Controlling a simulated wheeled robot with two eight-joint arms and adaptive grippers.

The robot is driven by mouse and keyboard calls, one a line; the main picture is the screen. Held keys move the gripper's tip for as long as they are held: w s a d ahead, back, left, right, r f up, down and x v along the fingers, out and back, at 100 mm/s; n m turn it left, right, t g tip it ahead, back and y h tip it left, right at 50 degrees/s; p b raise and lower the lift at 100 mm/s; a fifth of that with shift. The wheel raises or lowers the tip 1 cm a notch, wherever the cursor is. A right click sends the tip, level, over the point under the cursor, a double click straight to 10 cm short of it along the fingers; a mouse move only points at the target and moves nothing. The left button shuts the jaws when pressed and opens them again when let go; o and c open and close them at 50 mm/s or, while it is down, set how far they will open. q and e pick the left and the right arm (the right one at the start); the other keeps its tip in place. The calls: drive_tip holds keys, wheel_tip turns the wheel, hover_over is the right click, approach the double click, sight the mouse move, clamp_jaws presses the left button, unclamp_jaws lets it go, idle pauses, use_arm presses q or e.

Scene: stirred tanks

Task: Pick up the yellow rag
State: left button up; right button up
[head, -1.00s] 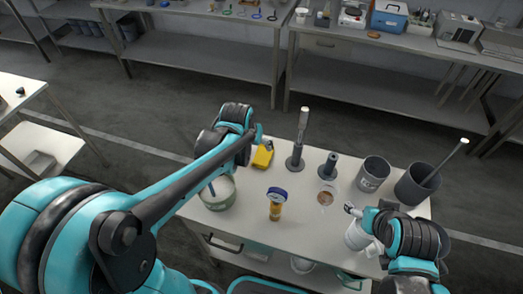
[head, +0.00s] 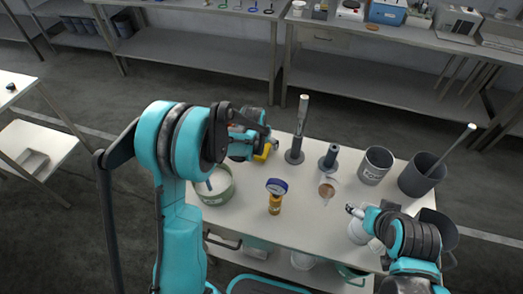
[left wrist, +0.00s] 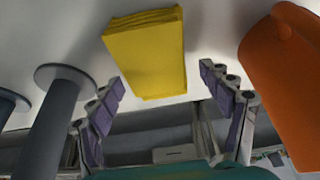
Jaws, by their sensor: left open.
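The yellow rag (head: 262,152) is a folded block on the table's far left part, partly hidden behind my left gripper (head: 262,136) in the head view. In the left wrist view the rag (left wrist: 145,52) shows whole, ahead of and roughly between the two spread fingers of my left gripper (left wrist: 160,84). The fingers are open and nothing is held; the rag appears apart from them. My right gripper (head: 352,210) is at the table's right side by a white container (head: 358,232); its fingers are too small to read.
A grey stand (head: 295,155) is close right of the rag and shows in the wrist view (left wrist: 55,115). An orange object (left wrist: 285,80) is on the other side.

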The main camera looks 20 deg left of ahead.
use_arm(q)
drive_tip(key=shift+f+b, duration=0.3)
idle(0.6)
drive_tip(key=c, duration=1.1)
